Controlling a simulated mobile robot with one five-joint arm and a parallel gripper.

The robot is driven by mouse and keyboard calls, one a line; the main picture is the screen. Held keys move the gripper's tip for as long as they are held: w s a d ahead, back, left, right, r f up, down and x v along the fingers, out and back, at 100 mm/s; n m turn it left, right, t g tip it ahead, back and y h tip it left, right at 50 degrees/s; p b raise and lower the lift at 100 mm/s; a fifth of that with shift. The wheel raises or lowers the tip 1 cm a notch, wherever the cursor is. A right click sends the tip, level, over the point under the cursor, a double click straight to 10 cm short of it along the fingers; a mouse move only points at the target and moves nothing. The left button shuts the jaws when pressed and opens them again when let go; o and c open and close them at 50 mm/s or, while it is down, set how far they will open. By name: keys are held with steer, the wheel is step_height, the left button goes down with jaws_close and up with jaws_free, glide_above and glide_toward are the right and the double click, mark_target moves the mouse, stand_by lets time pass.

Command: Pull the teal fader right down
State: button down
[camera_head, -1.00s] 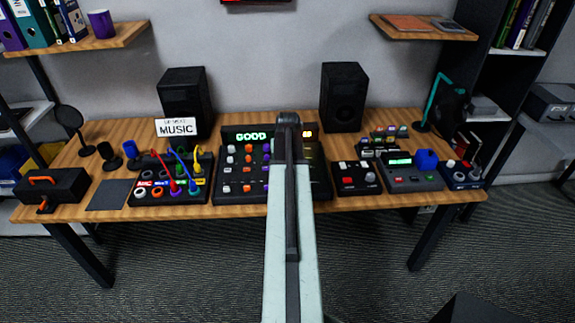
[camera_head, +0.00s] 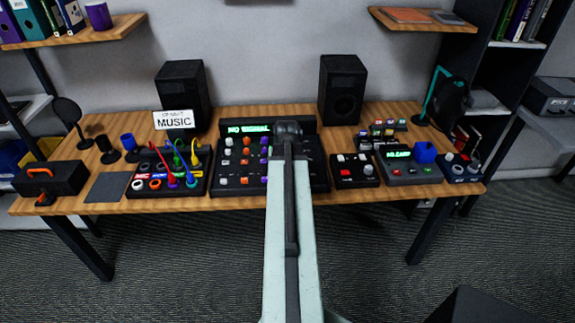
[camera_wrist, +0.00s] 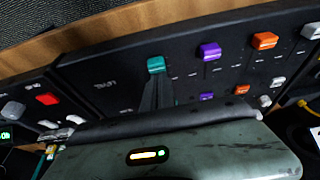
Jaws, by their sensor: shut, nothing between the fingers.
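The teal fader cap (camera_wrist: 156,65) shows in the wrist view on the black mixer panel (camera_wrist: 105,92), near the panel's edge. Faders in purple (camera_wrist: 210,51), orange (camera_wrist: 264,40) and white (camera_wrist: 311,31) stand in a row to its right. My gripper (camera_wrist: 158,88) is shut and empty, its dark fingers reaching up to just below the teal cap. I cannot tell whether they touch it. In the head view my arm covers the right part of the mixer (camera_head: 240,190) and hides the teal fader. The mixer's green display (camera_head: 248,128) seems to read "NO SIGNAL".
A patch box (camera_head: 140,190) with coloured cables stands left of the mixer. A box with red and white knobs (camera_head: 352,180) stands close on its right. Two speakers (camera_head: 182,95) (camera_head: 342,90) stand behind. The wooden table's front edge (camera_head: 235,203) is clear.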

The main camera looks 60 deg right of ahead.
steer(key=shift+w, duration=0.1)
steer(key=w+d, duration=0.3)
steer(key=shift+d, duration=0.3)
steer(key=p+v, duration=0.9)
steer(key=v, duration=0.1)
steer(key=shift+s+a, duration=0.2)
steer(key=shift+s, duration=0.1)
steer(key=shift+f, duration=0.1)
